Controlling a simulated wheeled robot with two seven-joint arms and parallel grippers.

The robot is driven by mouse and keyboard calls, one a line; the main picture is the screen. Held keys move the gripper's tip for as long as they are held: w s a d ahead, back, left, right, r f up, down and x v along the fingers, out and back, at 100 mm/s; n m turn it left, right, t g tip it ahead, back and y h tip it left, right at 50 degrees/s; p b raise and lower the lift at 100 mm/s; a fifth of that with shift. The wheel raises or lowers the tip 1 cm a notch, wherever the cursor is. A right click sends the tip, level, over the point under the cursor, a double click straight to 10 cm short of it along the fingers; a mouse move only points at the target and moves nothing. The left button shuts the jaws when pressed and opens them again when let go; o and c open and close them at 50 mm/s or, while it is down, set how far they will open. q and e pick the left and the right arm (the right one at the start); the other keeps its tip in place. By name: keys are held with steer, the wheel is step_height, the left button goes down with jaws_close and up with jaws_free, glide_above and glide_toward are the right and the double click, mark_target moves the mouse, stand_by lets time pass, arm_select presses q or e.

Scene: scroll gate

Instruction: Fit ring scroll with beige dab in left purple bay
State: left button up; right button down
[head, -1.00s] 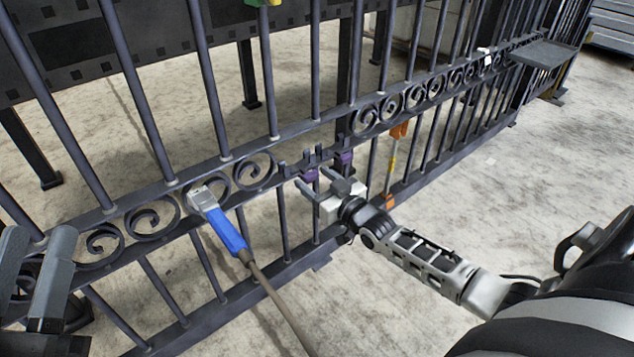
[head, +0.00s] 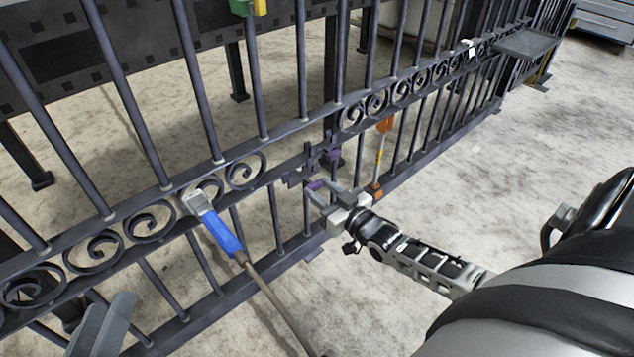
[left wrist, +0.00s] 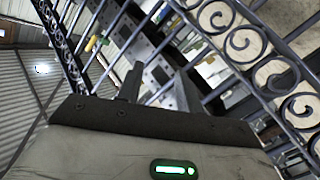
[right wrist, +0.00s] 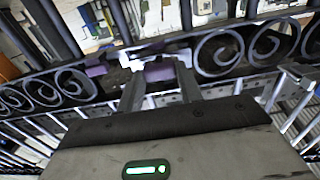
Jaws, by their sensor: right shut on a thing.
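Several dark ring scrolls sit in a row along the gate rail, one (head: 245,171) just left of the gap; I cannot make out a beige dab on any. In the gap, a dark bracket (head: 296,177) stands on the left and a purple-marked bracket (head: 332,155) on the right. My right gripper (head: 317,191) is shut on a small purple piece (head: 314,185), in front of and below the gap; the piece also shows between the fingers in the right wrist view (right wrist: 160,72). My left gripper (head: 105,325) is at the lower left, its fingers apart and empty in the left wrist view (left wrist: 158,92).
A blue-handled tool (head: 220,233) with a pale head leans against the rail left of the gap. A grey shelf (head: 525,44) juts out at the far right. The floor in front is clear.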

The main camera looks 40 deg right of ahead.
steer(key=c, duration=0.9)
jaws_free()
steer(key=shift+s+p, duration=0.3)
steer(key=shift+s, duration=0.2)
arm_select(q)
steer(key=shift+a+f+m+g+y+p, duration=0.5)
steer(key=shift+a+f+m+y+p, duration=0.4)
steer(key=shift+p, duration=1.3)
arm_select(e)
steer(key=shift+s+d, duration=0.2)
steer(key=shift+s, duration=2.25)
steer(key=shift+s+d, duration=0.2)
steer(key=shift+s, duration=2.3)
steer(key=shift+s+d, duration=0.2)
steer(key=shift+s, duration=2.25)
arm_select(q)
steer(key=shift+d+r, duration=0.15)
steer(key=shift+d, duration=0.1)
